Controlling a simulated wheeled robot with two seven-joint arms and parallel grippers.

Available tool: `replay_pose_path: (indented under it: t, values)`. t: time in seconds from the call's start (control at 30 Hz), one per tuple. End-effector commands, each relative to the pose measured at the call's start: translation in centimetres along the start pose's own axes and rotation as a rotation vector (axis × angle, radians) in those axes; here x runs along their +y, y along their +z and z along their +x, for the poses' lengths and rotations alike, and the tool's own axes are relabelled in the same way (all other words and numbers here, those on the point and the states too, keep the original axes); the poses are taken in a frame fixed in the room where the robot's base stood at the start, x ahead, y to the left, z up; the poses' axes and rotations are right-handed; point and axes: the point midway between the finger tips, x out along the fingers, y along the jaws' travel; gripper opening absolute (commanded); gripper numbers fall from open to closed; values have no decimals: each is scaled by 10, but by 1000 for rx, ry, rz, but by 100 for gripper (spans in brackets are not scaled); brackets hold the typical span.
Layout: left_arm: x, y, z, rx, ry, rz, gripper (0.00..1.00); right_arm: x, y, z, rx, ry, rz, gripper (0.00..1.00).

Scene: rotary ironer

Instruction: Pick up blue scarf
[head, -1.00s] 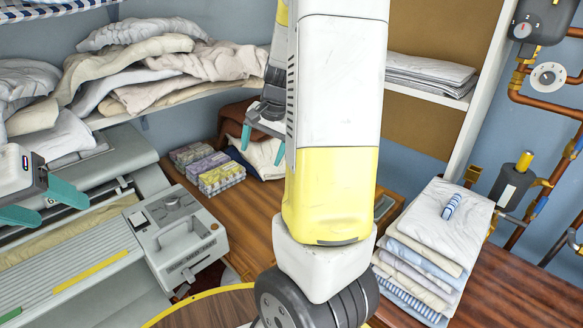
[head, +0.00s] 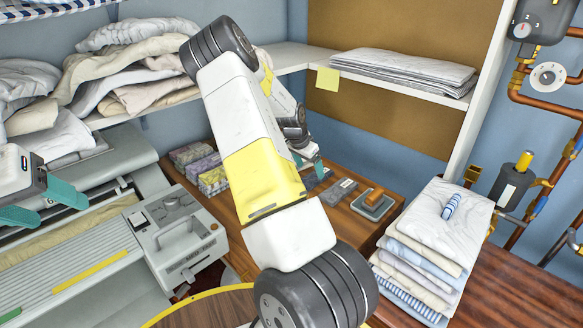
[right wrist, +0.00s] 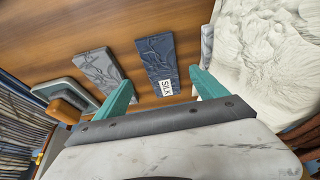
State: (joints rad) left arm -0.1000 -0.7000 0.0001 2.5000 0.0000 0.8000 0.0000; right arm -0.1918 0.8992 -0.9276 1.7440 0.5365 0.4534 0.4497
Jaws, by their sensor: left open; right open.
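The blue scarf (right wrist: 156,60) lies folded flat on the wooden top, with a white label reading SILK, in the right wrist view. In the head view a small part of it (head: 311,183) shows beside my right arm. My right gripper (right wrist: 161,78) is open and empty, with its teal fingertips apart on either side of the scarf's labelled end; I cannot tell the height between them. In the head view the right gripper (head: 311,164) is partly hidden by my arm. My left gripper (head: 42,203) is open and empty at the left, over the ironer.
A crumpled white cloth (right wrist: 265,50) lies close on the scarf's other side.

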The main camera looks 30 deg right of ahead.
Motion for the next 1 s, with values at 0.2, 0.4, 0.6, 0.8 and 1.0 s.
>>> replay_pose_path:
  t: [0.2, 0.4, 0.6, 0.8, 1.0]
  values:
    - [0, 0, 0, 0, 0, 0, 59, 0, 0, 24, -1, 2, 0, 82]
    - [0, 0, 0, 0, 0, 0, 59, -1, 0, 51, -1, 0, 0, 82]
    - [0, 0, 0, 0, 0, 0, 59, -2, 0, 53, -1, -2, -1, 82]
    - [0, 0, 0, 0, 0, 0, 59, -2, 0, 53, -1, -1, -1, 48]
    - [0, 0, 0, 0, 0, 0, 59, -2, 0, 53, -1, -2, -1, 17]
